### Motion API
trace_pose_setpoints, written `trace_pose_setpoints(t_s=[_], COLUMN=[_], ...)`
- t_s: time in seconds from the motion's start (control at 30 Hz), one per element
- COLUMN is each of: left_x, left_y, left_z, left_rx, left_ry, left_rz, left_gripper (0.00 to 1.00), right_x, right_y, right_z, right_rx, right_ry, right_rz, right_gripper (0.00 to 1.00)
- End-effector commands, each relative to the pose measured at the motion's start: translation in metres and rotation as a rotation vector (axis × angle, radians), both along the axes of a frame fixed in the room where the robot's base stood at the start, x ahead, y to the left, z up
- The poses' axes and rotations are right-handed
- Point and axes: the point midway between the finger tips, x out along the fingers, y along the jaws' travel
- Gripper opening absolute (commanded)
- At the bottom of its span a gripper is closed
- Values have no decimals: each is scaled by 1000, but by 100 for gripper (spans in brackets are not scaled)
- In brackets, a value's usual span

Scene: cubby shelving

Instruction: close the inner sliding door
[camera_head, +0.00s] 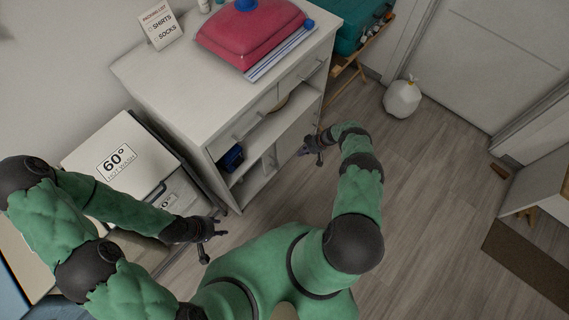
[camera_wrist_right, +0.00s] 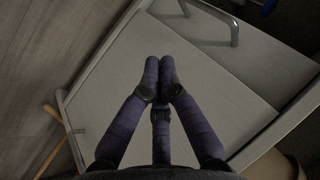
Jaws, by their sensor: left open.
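A white cabinet (camera_head: 190,85) stands against the wall, with drawers above and a lower compartment on its front. Pale panels with upright handles, seemingly the sliding doors (camera_head: 268,164), show low in the front; I cannot tell which is the inner one. My right gripper (camera_head: 312,150) is in front of the cabinet's right part. In the right wrist view its dark purple fingers (camera_wrist_right: 160,70) are together at the tips, with nothing seen between them, before a pale flat panel (camera_wrist_right: 115,75); contact is unclear. My left gripper (camera_head: 207,235) is open and empty, left of the cabinet's lower front corner.
A blue object (camera_head: 232,157) lies inside the cabinet's left part. A hot-wash bin (camera_head: 118,155) stands left, a wooden stand (camera_head: 352,70) right.

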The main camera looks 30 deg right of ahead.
Motion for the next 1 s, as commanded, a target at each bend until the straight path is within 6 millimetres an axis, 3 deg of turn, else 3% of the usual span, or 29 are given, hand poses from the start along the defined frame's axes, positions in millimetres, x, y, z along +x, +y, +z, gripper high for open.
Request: trace_pose_setpoints(t_s=[0.17,0.8,1.0], left_x=[0,0,0], left_y=[0,0,0], left_z=[-4,-54,-50], left_rx=[0,0,0], left_ry=[0,0,0], left_rz=[0,0,0], left_gripper=[40,40,40], right_x=[2,28,26], right_y=[0,50,65], right_z=[-8,-85,-79], right_rx=[2,0,1], right_ry=[-18,-17,-17], right_rz=[8,9,8], right_gripper=[0,0,0])
